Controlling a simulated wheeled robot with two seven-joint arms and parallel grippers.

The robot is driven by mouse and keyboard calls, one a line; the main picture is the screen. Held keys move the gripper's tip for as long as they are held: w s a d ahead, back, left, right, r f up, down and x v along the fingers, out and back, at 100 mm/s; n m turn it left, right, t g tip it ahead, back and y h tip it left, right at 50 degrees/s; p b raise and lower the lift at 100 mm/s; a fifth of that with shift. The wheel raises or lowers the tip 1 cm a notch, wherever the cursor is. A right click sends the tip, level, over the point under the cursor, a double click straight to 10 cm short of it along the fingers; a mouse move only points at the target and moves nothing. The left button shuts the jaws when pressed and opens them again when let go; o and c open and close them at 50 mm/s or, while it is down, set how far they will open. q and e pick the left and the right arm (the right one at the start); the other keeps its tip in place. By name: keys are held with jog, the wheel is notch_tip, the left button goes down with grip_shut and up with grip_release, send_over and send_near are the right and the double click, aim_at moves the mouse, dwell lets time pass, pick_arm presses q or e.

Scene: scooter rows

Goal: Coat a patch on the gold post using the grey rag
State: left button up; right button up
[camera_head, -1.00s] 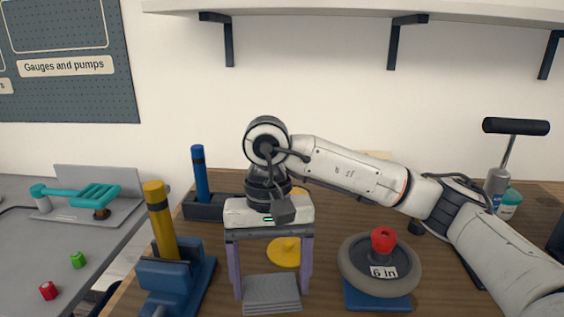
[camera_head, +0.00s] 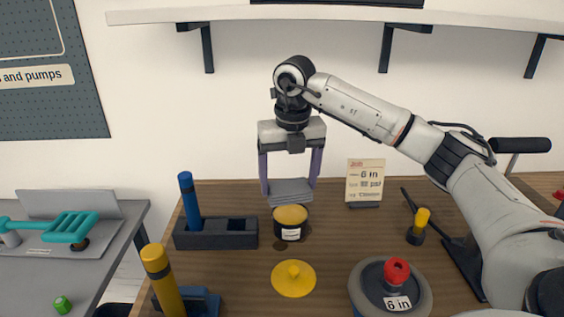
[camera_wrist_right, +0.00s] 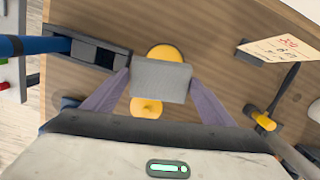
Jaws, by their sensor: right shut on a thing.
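The grey rag (camera_head: 290,191) is a flat folded pad between the purple fingers of my right gripper (camera_head: 290,184), which is shut on it. In the right wrist view the rag (camera_wrist_right: 161,80) spans the fingertips. The rag is at an open tin (camera_head: 290,230) with yellow-gold contents, just above its rim; I cannot tell whether they touch. In the wrist view the rag partly covers the tin (camera_wrist_right: 165,52). The gold post (camera_head: 163,282) stands slightly tilted in a blue vise (camera_head: 203,303) at lower left, well apart from the rag. My left gripper is not in view.
A yellow lid (camera_head: 293,279) lies in front of the tin. A blue post (camera_head: 189,202) stands in a black holder (camera_head: 215,234) to the left. A small sign (camera_head: 365,182), a yellow-handled tool (camera_head: 419,226) and a grey ring with red knob (camera_head: 397,272) are on the right.

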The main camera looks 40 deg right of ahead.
aim_at(291, 183)
jog(key=shift+w+d+r+m, duration=0.2)
jog(key=shift+d+m, duration=0.15)
jog(key=shift+m, duration=0.15)
jog(key=shift+w+d+r+m, duration=0.1)
jog(key=shift+w+d+m, duration=0.15)
jog(key=shift+m, duration=0.25)
jog(key=shift+d+f, duration=0.1)
jog(key=shift+s+f, duration=0.1)
jog(key=shift+f, duration=0.35)
notch_tip(291, 183, down, 4)
jog(key=shift+r+b, duration=0.1)
jog(key=shift+b, duration=1.1)
jog(key=shift+f+b, duration=0.45)
jog(key=shift+f, duration=0.15)
jog(key=shift+f, duration=0.4)
jog(key=shift+f, duration=0.1)
